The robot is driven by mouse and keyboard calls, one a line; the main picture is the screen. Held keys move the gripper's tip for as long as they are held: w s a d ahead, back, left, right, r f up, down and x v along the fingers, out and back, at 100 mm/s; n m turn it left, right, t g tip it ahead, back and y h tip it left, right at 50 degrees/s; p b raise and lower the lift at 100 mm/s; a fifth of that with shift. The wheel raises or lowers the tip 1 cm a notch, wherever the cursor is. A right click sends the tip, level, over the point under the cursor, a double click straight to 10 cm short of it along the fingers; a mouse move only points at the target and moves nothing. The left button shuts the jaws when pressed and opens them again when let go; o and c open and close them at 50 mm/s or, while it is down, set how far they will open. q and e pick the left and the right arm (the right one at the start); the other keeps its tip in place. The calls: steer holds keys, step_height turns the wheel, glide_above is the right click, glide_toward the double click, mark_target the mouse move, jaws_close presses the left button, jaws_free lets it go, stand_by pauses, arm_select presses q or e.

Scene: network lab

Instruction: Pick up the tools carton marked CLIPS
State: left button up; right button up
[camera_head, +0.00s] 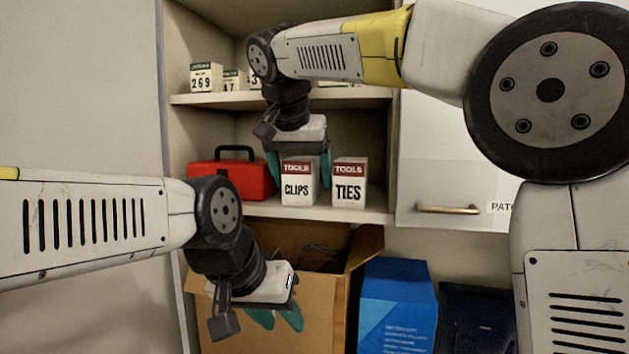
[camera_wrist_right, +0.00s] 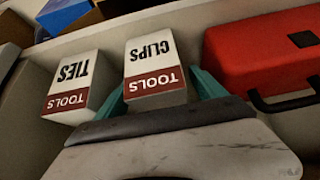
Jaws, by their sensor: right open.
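The CLIPS carton (camera_head: 298,187), white with a dark red TOOLS band, stands upright on the middle shelf. It shows upside down in the right wrist view (camera_wrist_right: 152,65). My right gripper (camera_head: 299,168) is open, its teal fingers on either side of the CLIPS carton's upper part. In the right wrist view the fingers flank the carton; I cannot tell whether they touch it. My left gripper (camera_head: 276,318) hangs low in front of the cardboard box. Its teal fingertips look apart, with nothing seen between them.
The TIES carton (camera_head: 349,188) stands close at the right of CLIPS. A red toolbox (camera_head: 228,180) stands at the left. Small numbered cartons (camera_head: 205,77) are on the shelf above. An open cardboard box (camera_head: 262,333) and a blue box (camera_head: 397,290) are below.

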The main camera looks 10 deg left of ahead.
steer(key=shift+r, duration=0.1)
steer(key=c, duration=1.7)
